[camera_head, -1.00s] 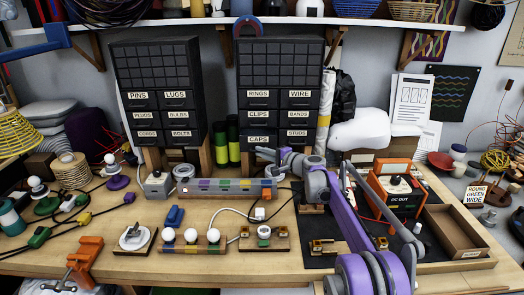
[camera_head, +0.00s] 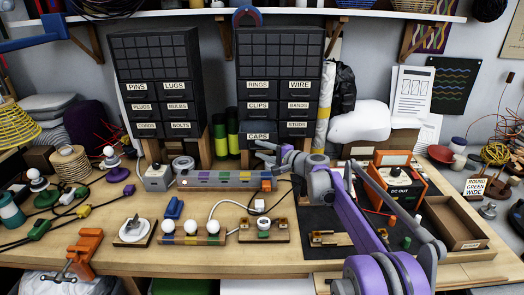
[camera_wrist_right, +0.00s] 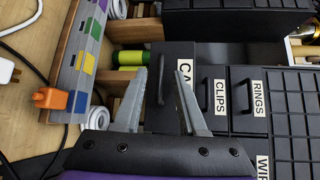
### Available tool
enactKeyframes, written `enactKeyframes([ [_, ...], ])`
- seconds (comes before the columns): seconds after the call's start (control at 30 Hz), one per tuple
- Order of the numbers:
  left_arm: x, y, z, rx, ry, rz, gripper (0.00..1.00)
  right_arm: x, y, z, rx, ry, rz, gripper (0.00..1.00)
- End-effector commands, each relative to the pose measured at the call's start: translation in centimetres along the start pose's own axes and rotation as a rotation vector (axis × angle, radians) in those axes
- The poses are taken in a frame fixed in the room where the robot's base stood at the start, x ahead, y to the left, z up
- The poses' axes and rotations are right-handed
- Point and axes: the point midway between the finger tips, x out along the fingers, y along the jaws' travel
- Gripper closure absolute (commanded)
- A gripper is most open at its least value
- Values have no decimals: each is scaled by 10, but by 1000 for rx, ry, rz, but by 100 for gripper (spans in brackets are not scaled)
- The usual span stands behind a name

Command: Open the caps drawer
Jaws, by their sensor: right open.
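The caps drawer, with its cream CAPS label (camera_head: 258,137), is at the bottom left of the right black drawer cabinet (camera_head: 279,70). My right gripper (camera_head: 265,150) is just below and in front of this drawer. In the wrist view the right gripper (camera_wrist_right: 161,70) is open, its fingertips either side of the handle in the picture; contact cannot be told. My left gripper is not in view.
A long strip with coloured squares (camera_head: 222,180) lies on the bench just below the gripper. Green cylinders (camera_head: 232,133) stand left of the caps drawer. An orange DC power box (camera_head: 398,182) and a wooden tray (camera_head: 453,222) are to the right, by my right arm.

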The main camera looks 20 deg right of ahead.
Motion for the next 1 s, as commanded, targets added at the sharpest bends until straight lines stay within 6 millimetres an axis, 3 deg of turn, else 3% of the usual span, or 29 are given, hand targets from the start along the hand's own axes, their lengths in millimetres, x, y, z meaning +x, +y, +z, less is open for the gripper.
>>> enactKeyframes([
  [0.23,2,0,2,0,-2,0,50,-13,0,-1,0,2,0,59],
  [0.7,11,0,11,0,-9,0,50,-97,1,-1,0,2,0,59],
  [1.0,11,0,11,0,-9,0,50,-109,0,0,0,0,0,59],
])
